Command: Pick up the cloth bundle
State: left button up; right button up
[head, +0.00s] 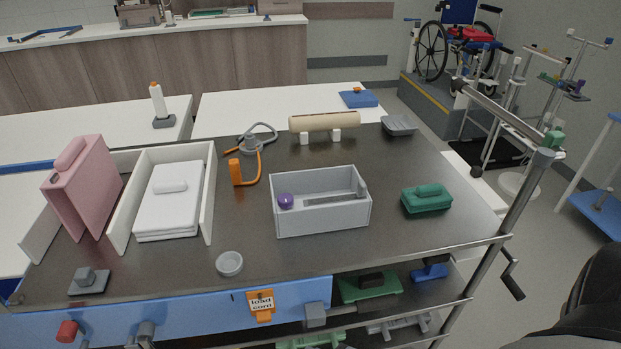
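A white folded cloth bundle (166,212) lies in a white open-fronted holder (207,196) on the left part of the dark cart top. It looks like stacked flat layers with a short rounded roll or grip on top. Nothing is touching it from above. Neither of my grippers shows in the head view.
To the right are an orange-handled cord (237,172), a grey box (322,218) with a purple ball, and a green case (426,198). A small round dish (229,263) sits near the front edge.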

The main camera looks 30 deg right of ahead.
aim_at(424, 198)
jog(key=u, duration=1.35)
jog(key=k, duration=1)
jog(key=z, duration=1.15)
